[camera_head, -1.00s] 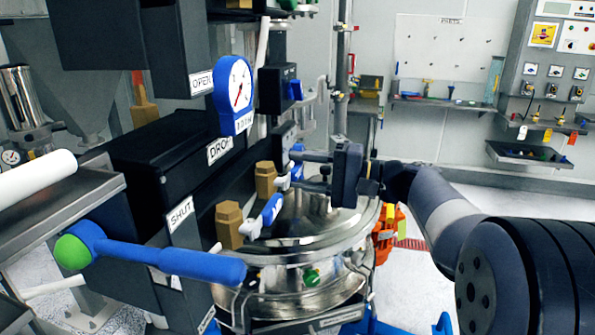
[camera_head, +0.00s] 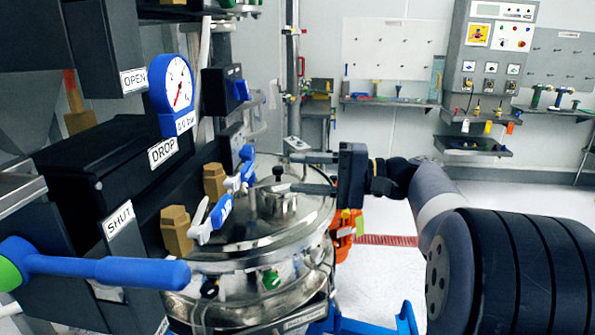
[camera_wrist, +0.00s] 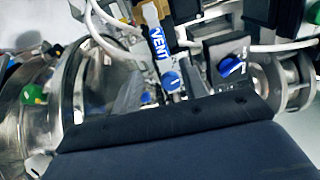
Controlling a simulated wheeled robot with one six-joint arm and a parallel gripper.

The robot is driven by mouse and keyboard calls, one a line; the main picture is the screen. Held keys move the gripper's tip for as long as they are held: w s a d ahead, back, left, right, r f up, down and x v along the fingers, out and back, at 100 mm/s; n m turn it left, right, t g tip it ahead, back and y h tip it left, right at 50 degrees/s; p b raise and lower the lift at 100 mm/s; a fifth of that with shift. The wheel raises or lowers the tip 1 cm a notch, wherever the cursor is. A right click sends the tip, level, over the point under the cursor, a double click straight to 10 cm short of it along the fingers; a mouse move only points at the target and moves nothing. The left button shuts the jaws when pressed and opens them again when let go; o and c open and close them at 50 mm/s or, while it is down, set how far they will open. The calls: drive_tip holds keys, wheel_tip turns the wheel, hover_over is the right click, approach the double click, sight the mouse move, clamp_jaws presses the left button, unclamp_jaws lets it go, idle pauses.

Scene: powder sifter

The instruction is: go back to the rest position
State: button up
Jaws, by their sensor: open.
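My gripper (camera_head: 296,172) is open and empty in the head view, its two fingers pointing left over the round steel lid (camera_head: 262,238) of the sifter vessel. Its fingertips are apart from the blue-handled valves (camera_head: 222,210) on the lid's left side. My dark arm comes in from the right. No rest position is marked in view.
A blue lever (camera_head: 110,270) with a green end juts across the lower left. A pressure gauge (camera_head: 172,88) and the OPEN, DROP and SHUT labels stand on the left. A control panel (camera_head: 490,50) is on the back wall.

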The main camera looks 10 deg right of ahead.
sight(251, 165)
drive_tip(key=p+x, duration=0.1)
drive_tip(key=x, duration=0.9)
drive_tip(key=shift+w+a+p, duration=0.1)
drive_tip(key=shift+a+p, duration=0.25)
drive_tip(key=shift+a, duration=0.05)
drive_tip(key=shift+d, duration=0.15)
drive_tip(key=b+v, duration=0.2)
drive_tip(key=v, duration=0.8)
drive_tip(key=p+x, duration=0.2)
drive_tip(key=x, duration=0.8)
drive_tip(key=shift+a, duration=0.25)
drive_tip(key=shift+r+n, duration=0.1)
drive_tip(key=shift+n, duration=0.3)
drive_tip(key=shift+d+r+n, duration=0.1)
drive_tip(key=shift+r+n, duration=0.2)
drive_tip(key=shift+n, duration=0.3)
drive_tip(key=shift+r, duration=0.1)
